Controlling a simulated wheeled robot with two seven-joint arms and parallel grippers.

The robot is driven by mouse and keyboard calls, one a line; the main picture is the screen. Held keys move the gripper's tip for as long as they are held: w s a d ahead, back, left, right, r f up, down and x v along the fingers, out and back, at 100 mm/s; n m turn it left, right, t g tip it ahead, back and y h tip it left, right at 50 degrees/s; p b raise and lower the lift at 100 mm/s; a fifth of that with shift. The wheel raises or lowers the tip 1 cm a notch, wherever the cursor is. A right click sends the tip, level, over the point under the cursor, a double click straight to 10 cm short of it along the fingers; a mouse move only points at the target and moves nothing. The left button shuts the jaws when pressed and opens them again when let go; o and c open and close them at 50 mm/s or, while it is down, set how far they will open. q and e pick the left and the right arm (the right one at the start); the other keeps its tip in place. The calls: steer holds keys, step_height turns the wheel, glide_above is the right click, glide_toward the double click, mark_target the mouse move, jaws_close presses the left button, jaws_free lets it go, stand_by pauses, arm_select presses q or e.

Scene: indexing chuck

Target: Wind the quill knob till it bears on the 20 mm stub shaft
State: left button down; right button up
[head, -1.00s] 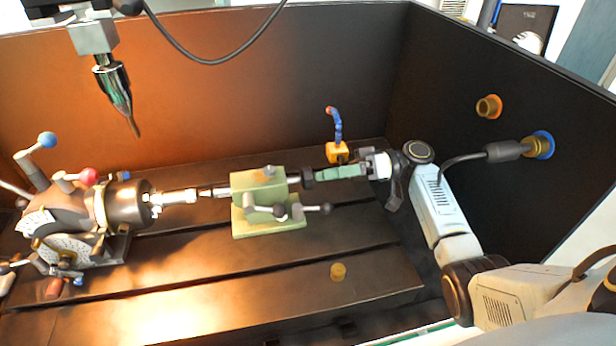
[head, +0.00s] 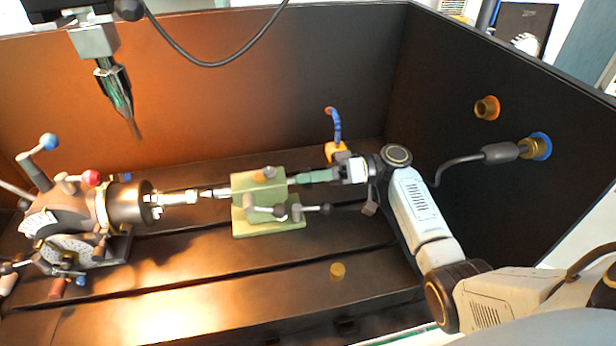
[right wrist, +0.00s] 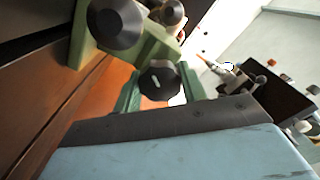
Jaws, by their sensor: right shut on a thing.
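The green tailstock (head: 258,203) stands mid-bed, its silver quill tip (head: 220,191) pointing left at the pale stub shaft (head: 178,197) held in the dark chuck (head: 128,203). Tip and shaft are in line and very close; I cannot tell if they touch. My right gripper (head: 302,178) is at the tailstock's right end, its green fingers around the quill knob. In the right wrist view the black quill knob (right wrist: 158,82) with a pale mark sits between both fingers, and the gripper (right wrist: 160,90) is shut on it. My left gripper is not in view.
Ball-ended clamp levers (head: 298,211) stick out from the tailstock's front. A blue coolant nozzle on an orange base (head: 338,151) stands just behind my right gripper. A spindle tool (head: 116,90) hangs at upper left.

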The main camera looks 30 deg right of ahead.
steer(key=shift+m, duration=0.3)
steer(key=m+p, duration=0.1)
steer(key=m, duration=0.1)
steer(key=shift+r+m+p, duration=0.15)
steer(key=shift+m+p, duration=0.15)
steer(key=m+p, duration=0.2)
steer(key=m, duration=0.1)
steer(key=shift+m, duration=0.3)
steer(key=m+p, duration=0.2)
steer(key=m, duration=0.2)
steer(key=shift+m, duration=0.3)
steer(key=m+p, duration=0.2)
steer(key=m, duration=0.1)
steer(key=shift+m, duration=0.3)
steer(key=m+p, duration=0.2)
steer(key=m, duration=0.1)
steer(key=shift+m, duration=0.3)
steer(key=m+p, duration=0.2)
steer(key=m, duration=0.1)
steer(key=shift+m, duration=0.3)
steer(key=m+p, duration=0.1)
steer(key=m, duration=0.3)
steer(key=shift+p, duration=0.35)
steer(key=shift+f+m+p, duration=0.2)
steer(key=shift+m+p, duration=0.1)
steer(key=shift+m, duration=0.9)
